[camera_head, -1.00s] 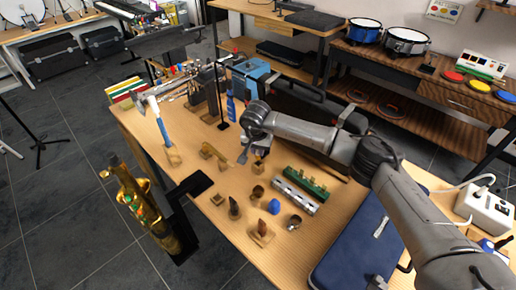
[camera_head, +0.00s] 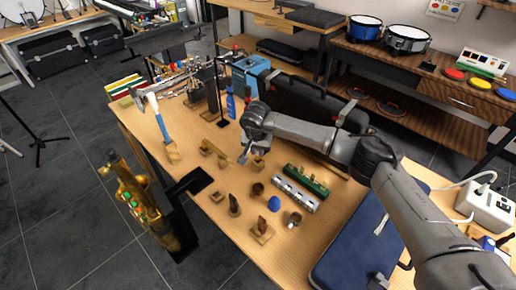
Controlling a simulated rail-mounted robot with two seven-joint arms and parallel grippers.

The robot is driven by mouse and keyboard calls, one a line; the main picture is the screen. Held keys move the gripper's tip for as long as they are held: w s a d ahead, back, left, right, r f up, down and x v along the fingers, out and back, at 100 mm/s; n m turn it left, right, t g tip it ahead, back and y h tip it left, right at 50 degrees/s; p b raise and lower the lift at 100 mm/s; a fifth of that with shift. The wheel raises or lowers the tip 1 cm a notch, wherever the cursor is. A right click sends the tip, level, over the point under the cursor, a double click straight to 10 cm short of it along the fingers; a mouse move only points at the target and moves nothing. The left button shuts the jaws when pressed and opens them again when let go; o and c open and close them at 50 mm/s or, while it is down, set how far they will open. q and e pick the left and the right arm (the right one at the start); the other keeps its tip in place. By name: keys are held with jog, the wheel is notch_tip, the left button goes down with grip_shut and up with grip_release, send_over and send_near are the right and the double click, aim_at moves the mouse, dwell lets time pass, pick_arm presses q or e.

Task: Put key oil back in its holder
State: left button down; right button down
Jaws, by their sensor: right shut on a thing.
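My right gripper (camera_head: 247,156) reaches in from the right over the middle of the wooden workbench (camera_head: 206,165). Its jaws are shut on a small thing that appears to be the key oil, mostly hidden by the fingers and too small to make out. A small wooden holder (camera_head: 258,164) stands at the bench surface just beside and below the fingertips. I cannot tell whether the held thing touches it or is inside it. My left gripper is not in view.
Near the gripper stand a green-and-silver instrument (camera_head: 302,185), a blue egg-shaped thing (camera_head: 274,203) and small wooden stands (camera_head: 262,231). A blue case (camera_head: 365,240) lies at the right. A blue bottle (camera_head: 231,106) stands behind. A saxophone (camera_head: 140,200) is off the bench's left edge.

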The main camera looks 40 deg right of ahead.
jog(key=shift+f, duration=0.45)
jog(key=shift+f+b, duration=0.5)
jog(key=shift+f, duration=0.1)
dwell(0.7)
jog(key=c, duration=1)
grip_release()
jog(key=shift+r, duration=0.1)
